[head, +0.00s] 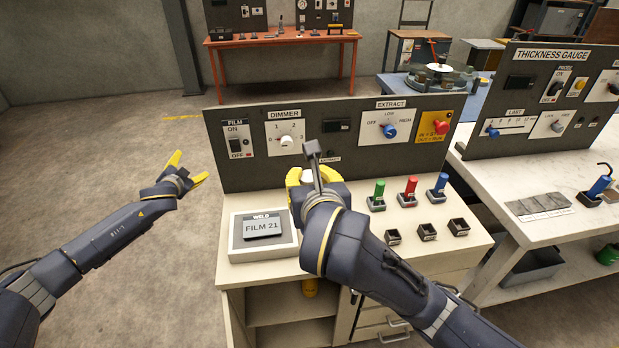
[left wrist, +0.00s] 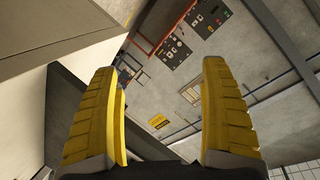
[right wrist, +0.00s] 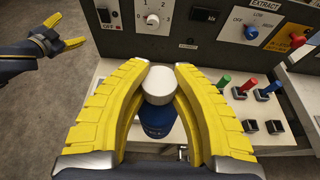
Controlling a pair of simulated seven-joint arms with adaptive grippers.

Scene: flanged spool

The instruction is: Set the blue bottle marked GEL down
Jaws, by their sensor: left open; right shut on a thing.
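My right gripper (head: 315,176) is shut on a blue bottle with a white cap, at the bench top in front of the dark panel. In the right wrist view the white cap (right wrist: 158,84) and blue body (right wrist: 157,118) sit between the two yellow fingers. The bottle looks upright. Its label is not readable, and its base is hidden, so I cannot tell whether it touches the bench. In the head view the gripper and wrist hide most of it. My left gripper (head: 188,168) is open and empty over the floor, left of the bench.
The bench top (head: 343,258) carries a WELD FILM 21 pad (head: 263,236) at left. Green, red and blue handled pieces (head: 409,190) and small black bins (head: 427,232) stand at right. The control panel (head: 350,138) rises behind. A second bench (head: 500,190) stands further right.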

